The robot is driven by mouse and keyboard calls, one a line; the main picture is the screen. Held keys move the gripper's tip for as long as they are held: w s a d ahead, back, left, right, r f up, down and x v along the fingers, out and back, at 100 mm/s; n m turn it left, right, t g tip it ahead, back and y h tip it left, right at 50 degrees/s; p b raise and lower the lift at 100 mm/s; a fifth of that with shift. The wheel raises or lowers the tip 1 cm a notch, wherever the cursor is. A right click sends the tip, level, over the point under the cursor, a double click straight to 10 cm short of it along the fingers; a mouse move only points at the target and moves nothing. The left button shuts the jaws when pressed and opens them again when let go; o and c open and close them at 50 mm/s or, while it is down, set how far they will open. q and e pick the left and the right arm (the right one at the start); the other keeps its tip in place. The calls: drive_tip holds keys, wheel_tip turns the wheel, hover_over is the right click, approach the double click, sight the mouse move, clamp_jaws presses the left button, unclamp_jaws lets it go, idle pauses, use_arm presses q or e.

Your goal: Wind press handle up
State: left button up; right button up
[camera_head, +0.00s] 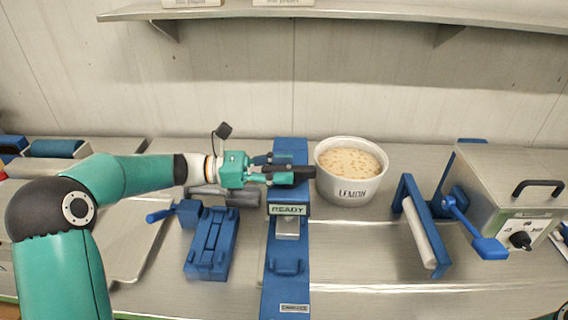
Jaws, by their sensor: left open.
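The blue press (284,248) stands upright on the bench in the middle, with a READY plate (288,209) on its front. A dark horizontal bar (302,172), which looks like the press handle, shows at the upper part of the press, just above the plate. My left gripper (278,172) reaches in from the left at this height, with its fingers beside or around the bar's left end. It is open; whether it touches the bar I cannot tell. The fingers partly hide the upper press. My right gripper is not in view.
A white LEMON tub (350,172) of nougat stands close to the right of the press. A blue fixture (211,243) with a side handle sits to the left. A roller frame (424,225) and a metal machine (505,195) with a blue lever (475,230) stand right. A shelf (350,12) hangs above.

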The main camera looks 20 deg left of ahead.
use_arm(q)
drive_tip(key=shift+w+d, duration=0.1)
drive_tip(key=shift+d, duration=0.45)
clamp_jaws()
drive_tip(key=shift+a, duration=0.3)
drive_tip(key=shift+d, duration=0.2)
